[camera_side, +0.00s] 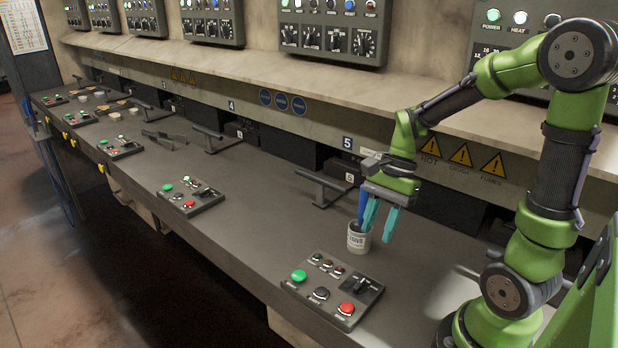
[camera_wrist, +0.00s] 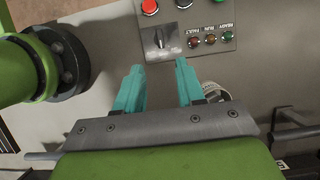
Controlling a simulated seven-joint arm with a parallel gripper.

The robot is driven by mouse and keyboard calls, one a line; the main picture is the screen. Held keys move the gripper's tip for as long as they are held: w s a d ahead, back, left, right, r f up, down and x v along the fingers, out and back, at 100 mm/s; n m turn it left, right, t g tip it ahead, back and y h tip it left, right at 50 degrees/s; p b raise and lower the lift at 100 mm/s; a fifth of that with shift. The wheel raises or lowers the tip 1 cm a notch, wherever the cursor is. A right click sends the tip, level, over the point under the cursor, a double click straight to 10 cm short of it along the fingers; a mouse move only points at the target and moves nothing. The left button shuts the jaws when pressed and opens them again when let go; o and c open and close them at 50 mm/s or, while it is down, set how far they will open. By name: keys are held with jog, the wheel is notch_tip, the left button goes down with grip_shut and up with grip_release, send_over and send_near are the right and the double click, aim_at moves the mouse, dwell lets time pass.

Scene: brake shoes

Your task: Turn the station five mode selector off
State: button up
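The station five control panel (camera_side: 333,289) lies on the bench in front of the "5" label. It carries green, black and red buttons, small indicator lights and a black selector knob (camera_side: 362,286). In the wrist view the panel is at the top, and the knob (camera_wrist: 160,39) shows a pale mark; its setting is too small to read. My gripper (camera_side: 379,235) has two teal fingers, apart and empty, above the bench behind the panel. In the wrist view the fingertips (camera_wrist: 159,66) sit just below the knob, on either side of its line.
A dark handle bar (camera_side: 322,185) stands behind.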

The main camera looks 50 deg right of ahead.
aim_at(360, 283)
jog(key=x, duration=1.1)
jog(key=shift+a+f, duration=0.1)
jog(key=shift+f, duration=0.3)
grip_shut()
